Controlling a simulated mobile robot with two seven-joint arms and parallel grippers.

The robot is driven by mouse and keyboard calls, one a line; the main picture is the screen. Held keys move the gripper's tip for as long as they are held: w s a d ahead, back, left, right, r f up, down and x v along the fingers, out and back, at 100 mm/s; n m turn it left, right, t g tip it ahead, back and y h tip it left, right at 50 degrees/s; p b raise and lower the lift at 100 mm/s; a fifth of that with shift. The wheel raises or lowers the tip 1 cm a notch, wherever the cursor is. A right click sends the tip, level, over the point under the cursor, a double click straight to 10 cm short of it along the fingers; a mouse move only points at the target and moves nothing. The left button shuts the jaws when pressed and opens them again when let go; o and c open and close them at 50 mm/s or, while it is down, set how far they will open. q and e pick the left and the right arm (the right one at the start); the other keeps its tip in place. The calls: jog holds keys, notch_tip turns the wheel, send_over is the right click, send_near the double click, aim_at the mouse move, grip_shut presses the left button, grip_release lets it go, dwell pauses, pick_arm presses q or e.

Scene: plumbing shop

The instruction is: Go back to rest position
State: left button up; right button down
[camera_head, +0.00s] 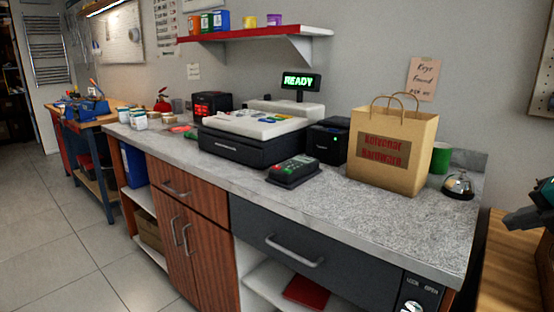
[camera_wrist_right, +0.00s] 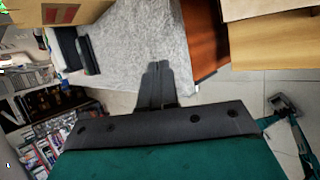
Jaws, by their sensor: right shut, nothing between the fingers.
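My right gripper (camera_head: 514,219) is at the right edge of the head view, partly cut off by the frame. It is beside the right end of the counter, near a wooden surface. In the right wrist view its two dark fingers (camera_wrist_right: 158,84) are together, with nothing between them. The grey counter top (camera_wrist_right: 130,38) shows beyond the fingers in that view. My left gripper is in neither view.
The counter (camera_head: 400,215) holds a paper bag (camera_head: 415,170), a bell (camera_head: 458,186), a card terminal (camera_head: 293,170) and a cash register (camera_head: 250,135). A wooden surface (camera_head: 505,270) stands to its right. Tiled floor (camera_head: 60,230) is free at the left.

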jog(key=s+a+f+m+t+p, duration=0.1)
jog(key=s+a+f+m+t, duration=0.15)
jog(key=f+m, duration=0.35)
jog(key=s+a+f+m+t+y+p, duration=0.15)
jog(key=s+a+f+m, duration=0.25)
jog(key=f, duration=0.4)
jog(key=s+a+f+m+t+h+p, duration=0.1)
jog(key=s+a+f+m+t, duration=0.15)
jog(key=f+m, duration=0.35)
jog(key=s+a+f+m+g+p, duration=0.1)
jog(key=s+a+f+m+g, duration=0.1)
jog(key=s+a+f, duration=0.3)
jog(key=s+a+f+m+g+h, duration=0.1)
jog(key=s+a+f+m, duration=0.3)
jog(key=a, duration=0.7)
jog(key=shift+s+f+m+g+p, duration=0.35)
jog(key=shift+f+m+g, duration=0.15)
jog(key=shift+g, duration=0.25)
jog(key=shift+a, duration=0.1)
